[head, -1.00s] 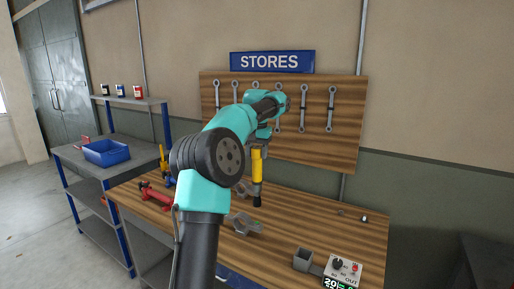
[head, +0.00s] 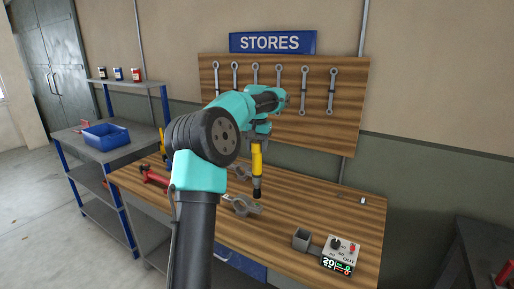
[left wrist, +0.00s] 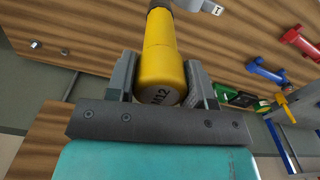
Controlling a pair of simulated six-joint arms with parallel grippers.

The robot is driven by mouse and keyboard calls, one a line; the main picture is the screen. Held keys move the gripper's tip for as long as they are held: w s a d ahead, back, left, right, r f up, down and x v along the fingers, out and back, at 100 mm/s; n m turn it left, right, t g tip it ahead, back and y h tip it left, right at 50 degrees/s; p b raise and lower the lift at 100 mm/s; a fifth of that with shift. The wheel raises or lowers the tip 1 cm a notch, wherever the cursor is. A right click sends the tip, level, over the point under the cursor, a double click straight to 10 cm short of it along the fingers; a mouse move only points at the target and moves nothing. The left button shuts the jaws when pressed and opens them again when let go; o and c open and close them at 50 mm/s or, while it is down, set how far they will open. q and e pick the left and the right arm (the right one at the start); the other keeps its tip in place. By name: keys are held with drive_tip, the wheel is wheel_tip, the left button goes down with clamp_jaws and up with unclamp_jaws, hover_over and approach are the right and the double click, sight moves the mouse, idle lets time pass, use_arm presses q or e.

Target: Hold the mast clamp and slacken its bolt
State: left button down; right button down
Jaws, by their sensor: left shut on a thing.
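My left gripper (head: 258,136) is shut on a yellow driver (head: 257,159) with a dark tip, which hangs upright above the bench. In the left wrist view the yellow driver (left wrist: 163,62), marked M12, sits between the two fingers. A grey metal clamp (head: 240,206) lies on the bench. The driver's tip is close to its right end; I cannot tell if they touch. Which one is the mast clamp is not clear, and no bolt shows distinctly. My right gripper is not in view.
A grey square holder (head: 301,240) and a control box (head: 342,253) stand at the bench's front right. A small metal part (head: 363,200) lies at the right. Red tools (head: 154,179) lie left. Spanners hang on a wooden board (head: 345,135). The bench between is clear.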

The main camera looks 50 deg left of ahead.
use_arm(q)
drive_tip(key=shift+r, duration=4.1)
